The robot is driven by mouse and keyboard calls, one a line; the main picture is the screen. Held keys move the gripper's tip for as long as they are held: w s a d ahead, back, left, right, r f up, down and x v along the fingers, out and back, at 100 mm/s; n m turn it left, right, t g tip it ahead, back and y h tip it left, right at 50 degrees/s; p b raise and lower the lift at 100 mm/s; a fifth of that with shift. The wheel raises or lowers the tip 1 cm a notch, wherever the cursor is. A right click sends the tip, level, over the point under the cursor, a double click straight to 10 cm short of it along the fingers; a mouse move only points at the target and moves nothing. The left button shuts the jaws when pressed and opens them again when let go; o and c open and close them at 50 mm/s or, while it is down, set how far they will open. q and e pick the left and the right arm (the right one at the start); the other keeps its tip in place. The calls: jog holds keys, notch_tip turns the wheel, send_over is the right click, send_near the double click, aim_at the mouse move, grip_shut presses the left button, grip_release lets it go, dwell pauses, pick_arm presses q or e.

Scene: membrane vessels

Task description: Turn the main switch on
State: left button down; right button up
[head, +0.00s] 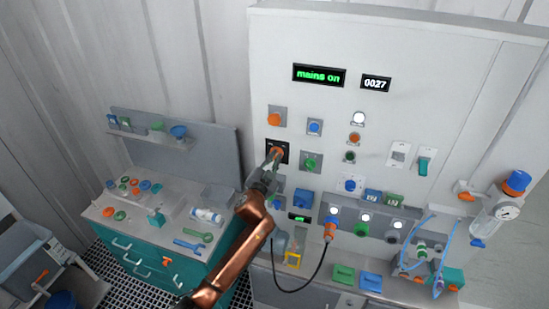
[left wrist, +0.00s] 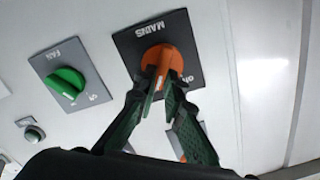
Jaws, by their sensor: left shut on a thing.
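The main switch is an orange rotary knob (head: 278,150) on a black square plate (head: 269,146) on the upright white panel. In the left wrist view the knob (left wrist: 172,62) sits on its black plate (left wrist: 187,37) marked MAINS, with "on" printed near one edge. My left gripper (left wrist: 160,84) is shut on the knob, with a dark green finger on either side of it. It also shows in the head view (head: 272,159), reaching up to the plate. The fingers hide part of the knob. The green display (head: 319,75) reads "mains on". My right gripper is not in view.
A black cable with an orange plug (head: 330,228) hangs below. A teal-drawered bench (head: 150,262) with small parts stands at left.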

pick_arm(q)
jog(key=shift+f+m, duration=0.15)
jog(key=shift+m, duration=0.45)
jog(key=c, duration=2)
grip_release()
jog(key=v, duration=1.2)
